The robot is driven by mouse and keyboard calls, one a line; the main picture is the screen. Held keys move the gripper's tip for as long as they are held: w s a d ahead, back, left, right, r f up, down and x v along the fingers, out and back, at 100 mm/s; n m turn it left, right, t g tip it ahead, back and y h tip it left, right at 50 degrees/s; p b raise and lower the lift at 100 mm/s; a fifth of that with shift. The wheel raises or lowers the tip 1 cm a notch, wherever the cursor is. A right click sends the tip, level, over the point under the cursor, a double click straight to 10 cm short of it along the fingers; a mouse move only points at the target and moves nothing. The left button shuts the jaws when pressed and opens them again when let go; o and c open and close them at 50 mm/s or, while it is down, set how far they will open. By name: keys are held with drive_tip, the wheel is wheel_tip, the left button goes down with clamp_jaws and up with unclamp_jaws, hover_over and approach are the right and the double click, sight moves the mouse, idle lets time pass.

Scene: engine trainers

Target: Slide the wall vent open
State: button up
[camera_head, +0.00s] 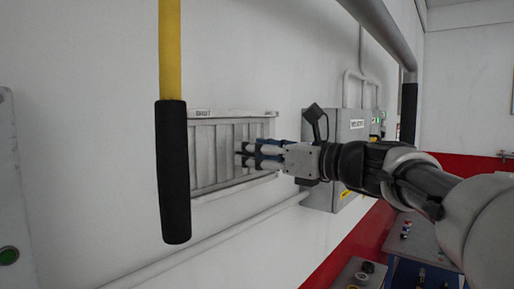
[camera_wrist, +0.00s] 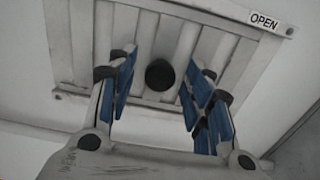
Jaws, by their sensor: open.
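The wall vent (camera_head: 208,155) is a pale slatted panel in a frame on the white wall, with a "SHUT" label at its upper left in the head view. In the wrist view the vent (camera_wrist: 180,45) fills the upper part, with an "OPEN" label at its upper right. A round dark knob (camera_wrist: 160,74) stands out from its slats. My gripper (camera_head: 243,154) is at the vent's right half. In the wrist view my gripper (camera_wrist: 160,85) is open, its blue-padded fingers on either side of the knob. I cannot tell whether they touch it. The knob is hidden in the head view.
A grey electrical box (camera_head: 350,130) is mounted right of the vent. A pipe (camera_head: 225,227) runs along the wall below. A yellow bar with a black grip (camera_head: 173,170) crosses the left foreground. A bench with controls (camera_head: 415,240) stands at lower right.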

sight(241, 153)
drive_tip(key=shift+x, duration=1)
drive_tip(key=shift+w+a, duration=0.1)
drive_tip(key=shift+c, duration=0.4)
clamp_jaws()
